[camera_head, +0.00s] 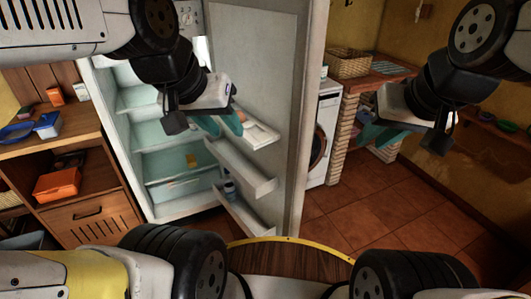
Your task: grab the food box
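The frame does not make clear which item is the food box. A small yellow-orange item (191,161) is inside the open fridge (133,143), towards the right of its lower part. My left gripper (203,122) is in front of the fridge opening, beside the inner side of the open door (262,85); its fingers are apart, with nothing seen between them. My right gripper (406,134) is at the right, in front of the brick counter, with its fingers apart and empty. Part of the fridge interior is hidden behind my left gripper.
An orange container (57,184) is in the wooden cabinet at left; small boxes (55,95) and a blue container (47,125) stand on its top. The door holds bins (240,167). A washing machine (324,135) and wicker basket (349,64) are beyond. Tiled floor at right is clear.

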